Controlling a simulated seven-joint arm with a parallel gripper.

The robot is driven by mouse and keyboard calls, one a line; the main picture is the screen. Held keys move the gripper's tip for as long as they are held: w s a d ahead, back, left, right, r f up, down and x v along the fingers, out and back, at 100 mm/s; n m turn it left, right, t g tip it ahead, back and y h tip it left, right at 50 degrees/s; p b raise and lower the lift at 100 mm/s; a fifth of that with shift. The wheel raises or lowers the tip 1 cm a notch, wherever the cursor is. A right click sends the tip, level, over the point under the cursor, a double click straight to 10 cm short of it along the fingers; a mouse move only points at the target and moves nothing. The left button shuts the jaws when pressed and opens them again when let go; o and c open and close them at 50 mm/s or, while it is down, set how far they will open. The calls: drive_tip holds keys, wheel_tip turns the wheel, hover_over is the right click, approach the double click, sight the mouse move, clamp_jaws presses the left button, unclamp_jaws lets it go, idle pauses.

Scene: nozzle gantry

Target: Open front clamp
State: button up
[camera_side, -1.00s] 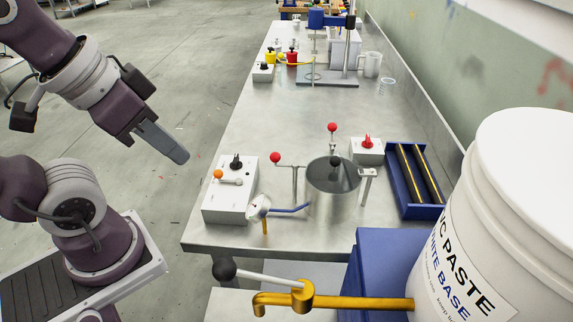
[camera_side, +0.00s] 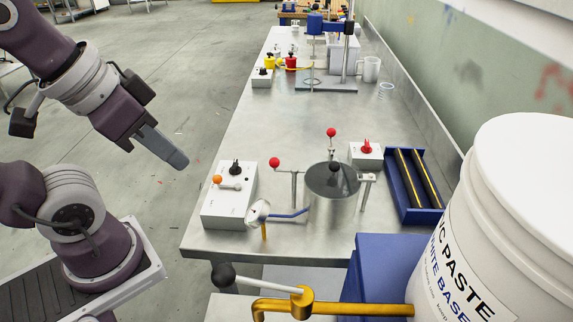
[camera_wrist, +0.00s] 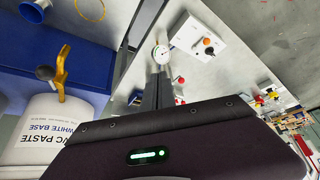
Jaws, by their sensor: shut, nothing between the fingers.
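A steel pot (camera_side: 325,212) with a lid and black knob stands near the front of the bench. A clamp lever with a red ball (camera_side: 274,162) sits on a post at the pot's left. A second red-ball lever (camera_side: 331,132) stands upright behind the pot. I cannot tell for sure which one is the front clamp. My gripper (camera_side: 180,161) is shut and empty, in the air left of the bench, well apart from both levers. In the wrist view its fingers (camera_wrist: 157,92) point toward the bench and the gauge; the pot is not clearly seen there.
A control box (camera_side: 229,196) with an orange knob and a gauge (camera_side: 258,210) stand left of the pot. A red-knob box (camera_side: 366,154) and a blue tray (camera_side: 414,185) are right. A yellow tap (camera_side: 300,300) and a white bucket (camera_side: 480,220) stand in front.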

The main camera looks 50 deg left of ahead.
drive_tip(key=o, duration=0.4)
drive_tip(key=shift+f, duration=0.15)
drive_tip(key=shift+c, duration=0.2)
drive_tip(key=o, duration=0.5)
drive_tip(key=w+f+n+g+h, duration=0.1)
drive_tip(key=n+g, duration=0.1)
drive_tip(key=w+d+f+n+g+h, duration=0.1)
drive_tip(key=f+n+g, duration=0.1)
drive_tip(key=w+d+f+n+g+h, duration=0.1)
drive_tip(key=n+g+h, duration=0.1)
drive_tip(key=shift+w+f, duration=0.25)
drive_tip(key=shift+w, duration=0.05)
drive_tip(key=n+t+h, duration=1)
drive_tip(key=n+h, duration=0.1)
drive_tip(key=n, duration=0.9)
approach(274, 162)
drive_tip(key=x, duration=0.3)
drive_tip(key=shift+w+a+f, duration=0.1)
drive_tip(key=shift+w, duration=0.05)
drive_tip(key=shift+w+a+f+n, duration=0.2)
drive_tip(key=shift+f+n, duration=0.1)
drive_tip(key=shift+n, duration=0.2)
drive_tip(key=x, duration=0.7)
drive_tip(key=shift+a, duration=0.1)
clamp_jaws()
